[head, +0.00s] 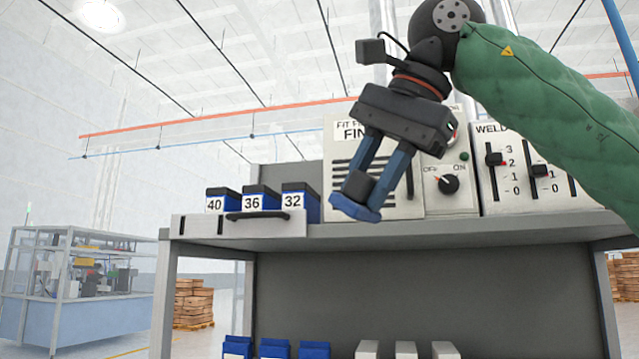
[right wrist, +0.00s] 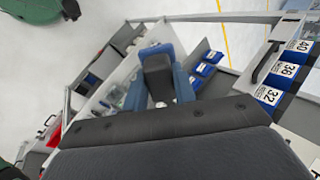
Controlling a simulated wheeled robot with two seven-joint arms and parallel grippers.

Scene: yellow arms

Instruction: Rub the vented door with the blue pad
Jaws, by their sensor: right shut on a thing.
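The vented door (head: 341,152) is a cream panel with dark horizontal slots, standing on the workbench shelf in the head view. My right gripper (head: 373,178) hangs in front of it and hides part of the slots. Its two blue fingers are shut on the dark grip of the blue pad (head: 352,208). The pad is at the lower end, tilted, overlapping the door's lower part in the picture. I cannot tell whether it touches the door. The right wrist view shows the pad (right wrist: 160,48) beyond the fingers. My left gripper is not in view.
Blue bins (head: 260,200) numbered 40, 36 and 32 stand left of the door above a drawer with a dark handle. To the right are a panel with an OFF/ON knob (head: 448,184) and a slider panel (head: 520,165). Blue and white bins sit lower down.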

